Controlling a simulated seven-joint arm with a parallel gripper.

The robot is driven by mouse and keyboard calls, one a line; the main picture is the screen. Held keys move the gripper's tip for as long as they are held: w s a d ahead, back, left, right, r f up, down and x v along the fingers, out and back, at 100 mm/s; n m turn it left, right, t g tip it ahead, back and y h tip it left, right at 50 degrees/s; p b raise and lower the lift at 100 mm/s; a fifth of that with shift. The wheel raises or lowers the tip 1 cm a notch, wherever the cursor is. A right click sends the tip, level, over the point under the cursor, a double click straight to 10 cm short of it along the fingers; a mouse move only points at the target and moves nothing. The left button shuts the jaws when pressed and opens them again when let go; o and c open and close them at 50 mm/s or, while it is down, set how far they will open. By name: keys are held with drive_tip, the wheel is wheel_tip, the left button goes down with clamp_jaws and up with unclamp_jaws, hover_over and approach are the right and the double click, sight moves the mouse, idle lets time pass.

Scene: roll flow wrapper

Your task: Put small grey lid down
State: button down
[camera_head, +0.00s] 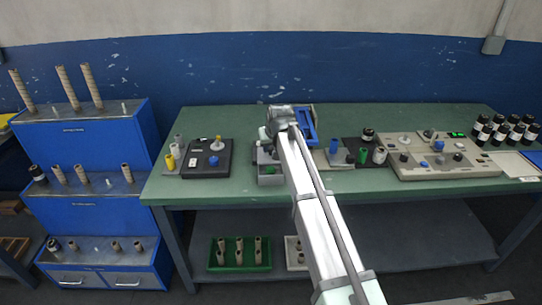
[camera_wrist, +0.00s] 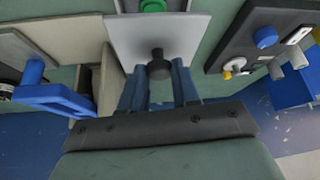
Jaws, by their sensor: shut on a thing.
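The small grey lid (camera_wrist: 182,32) is a flat, light grey square plate with a dark knob (camera_wrist: 158,66), seen in the wrist view. My gripper (camera_wrist: 158,72) is shut on this knob, with one blue finger on each side. The lid lies just beyond the fingertips. A green part (camera_wrist: 153,5) shows at the lid's far edge. In the head view a grey box (camera_head: 268,180) with a green part inside sits just left of my arm. My fingers are hidden there, and I cannot tell whether the lid touches the box.
A black device (camera_head: 207,158) with knobs stands to the left on the green table (camera_head: 180,130). A blue frame (camera_wrist: 50,97) is close to my gripper in the wrist view. Right of my arm are small cylinders and a beige control panel (camera_head: 480,170). Dark bottles (camera_head: 500,130) stand at far right.

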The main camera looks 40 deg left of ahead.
sight(271, 149)
wheel_tip(271, 149, up, 4)
drive_tip(key=shift+w+f, duration=0.1)
drive_tip(key=shift+r, duration=0.35)
drive_tip(key=w+d+f+m+t+h, duration=0.15)
drive_tip(key=w+d+f+m, duration=0.3)
drive_tip(key=d, duration=1.95)
drive_tip(key=w+d+f+m+h, duration=0.25)
drive_tip(key=w+d+f, duration=0.25)
drive_tip(key=d, duration=1.8)
drive_tip(key=w+d+f+m+t+h, duration=0.1)
drive_tip(key=w+d+f+m, duration=0.35)
drive_tip(key=d, duration=1.95)
drive_tip(key=w+a+r+n+y, duration=0.15)
drive_tip(key=a+r+n, duration=0.3)
drive_tip(key=a, duration=2.05)
drive_tip(key=s+a+r+n+y, duration=0.1)
drive_tip(key=a+r+n+y, duration=0.35)
drive_tip(key=a, duration=2.15)
drive_tip(key=shift+w+d+f+m+g+h, duration=0.15)
drive_tip(key=shift+f+m+h, duration=0.25)
drive_tip(key=shift+f, duration=0.95)
drive_tip(key=shift+f+m+g+h, duration=0.2)
drive_tip(key=shift+f+h, duration=0.25)
drive_tip(key=shift+f, duration=0.85)
drive_tip(key=shift+w+d+f+m+g+h, duration=0.1)
drive_tip(key=shift+f+m+h, duration=0.3)
drive_tip(key=shift+f, duration=0.95)
drive_tip(key=shift+f, duration=0.3)
